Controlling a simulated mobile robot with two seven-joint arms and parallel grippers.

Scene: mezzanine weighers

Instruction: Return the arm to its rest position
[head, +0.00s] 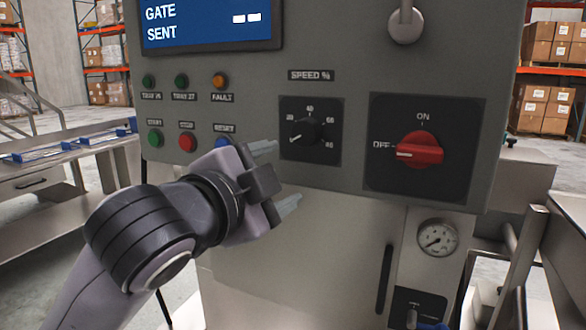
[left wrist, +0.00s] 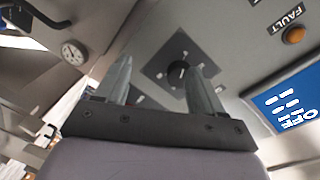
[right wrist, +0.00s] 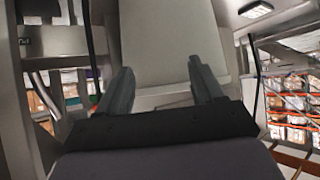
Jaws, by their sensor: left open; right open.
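My left gripper (head: 277,177) is in front of the grey control panel (head: 350,32), just left of and below the black speed knob (head: 307,131). Its fingers are spread with nothing between them, and it looks apart from the panel. In the left wrist view the fingers of the left gripper (left wrist: 160,80) point toward the panel, with the speed knob (left wrist: 180,72) beyond them. My right gripper shows only in the right wrist view (right wrist: 161,85). It is open and empty, facing a pale surface (right wrist: 170,40).
A red rotary switch (head: 420,149) points to OFF. A blue display (head: 205,20) reads GATE SENT. A pressure gauge (head: 437,238) sits below the panel. A metal bench (head: 50,180) stands at left and a metal frame (head: 565,240) at right. Shelves with boxes (head: 555,42) stand behind.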

